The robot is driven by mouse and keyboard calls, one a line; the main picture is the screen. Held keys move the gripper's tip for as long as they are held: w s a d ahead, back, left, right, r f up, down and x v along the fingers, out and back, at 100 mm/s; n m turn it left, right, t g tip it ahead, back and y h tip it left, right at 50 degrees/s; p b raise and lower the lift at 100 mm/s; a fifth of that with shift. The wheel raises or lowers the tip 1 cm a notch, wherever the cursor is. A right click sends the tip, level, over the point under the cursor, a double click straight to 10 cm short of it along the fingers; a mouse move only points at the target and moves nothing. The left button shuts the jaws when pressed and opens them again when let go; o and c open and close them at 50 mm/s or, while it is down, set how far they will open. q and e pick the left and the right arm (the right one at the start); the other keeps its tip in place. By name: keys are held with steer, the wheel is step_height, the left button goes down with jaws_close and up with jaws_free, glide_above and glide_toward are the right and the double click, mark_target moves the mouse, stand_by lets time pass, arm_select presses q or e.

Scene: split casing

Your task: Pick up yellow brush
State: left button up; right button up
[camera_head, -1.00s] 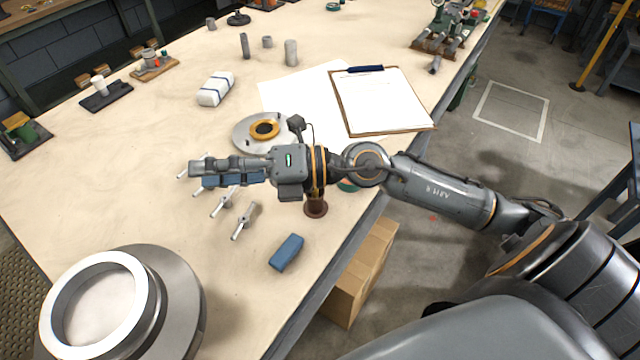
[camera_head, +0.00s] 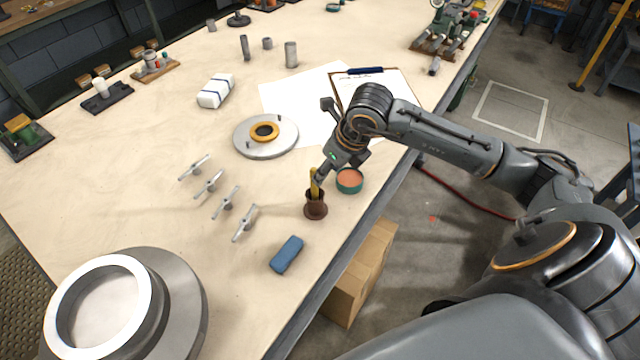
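My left gripper is not in view.
A green round tin (camera_head: 349,181) stands close right of the cup. Several grey winged metal parts (camera_head: 227,202) lie to the left, a blue block (camera_head: 287,254) in front. A metal disc with a yellow ring (camera_head: 264,153) and a clipboard (camera_head: 365,84) lie behind. A large metal flange (camera_head: 176,305) stands front left.

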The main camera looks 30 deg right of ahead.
mark_target(315, 191)
steer(key=p+x, duration=0.1)
steer(key=x, duration=0.4)
steer(key=w+p+x, duration=0.1)
steer(key=x, duration=0.1)
steer(key=shift+a+p, duration=0.3)
steer(key=shift+a, duration=0.1)
jaws_close()
